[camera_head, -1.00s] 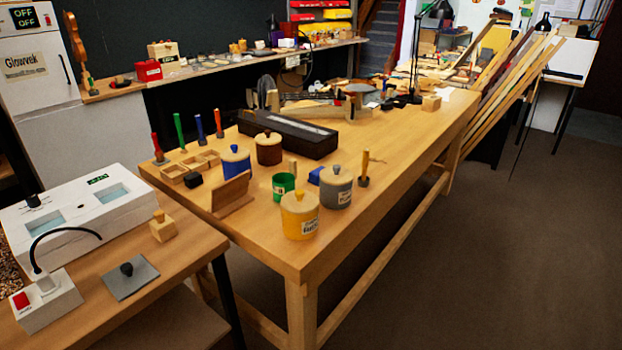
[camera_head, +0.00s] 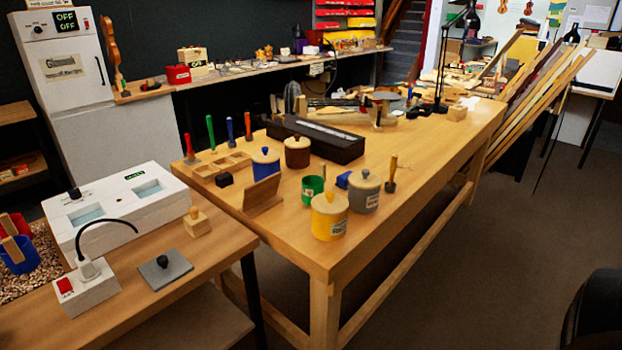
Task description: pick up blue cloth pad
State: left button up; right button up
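A small blue block-like item (camera_head: 343,180), which looks like the blue cloth pad, sits on the wooden workbench (camera_head: 420,185). It is between the green cup (camera_head: 313,188) and the grey lidded jar (camera_head: 365,192), and the jar partly hides it. I cannot tell whether it touches the jar. Neither of my grippers shows in the head view.
A yellow lidded jar (camera_head: 329,216) stands in front, near the bench's front edge. A wooden-handled tool (camera_head: 391,175) stands right of the grey jar. A blue jar (camera_head: 266,166) and a tilted wooden board (camera_head: 262,194) are to the left. Open floor lies right.

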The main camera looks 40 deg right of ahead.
aim_at(342, 181)
jog(key=l+u, duration=0.6)
jog(key=l, duration=0.5)
jog(key=k+l, duration=0.15)
jog(key=l, duration=0.35)
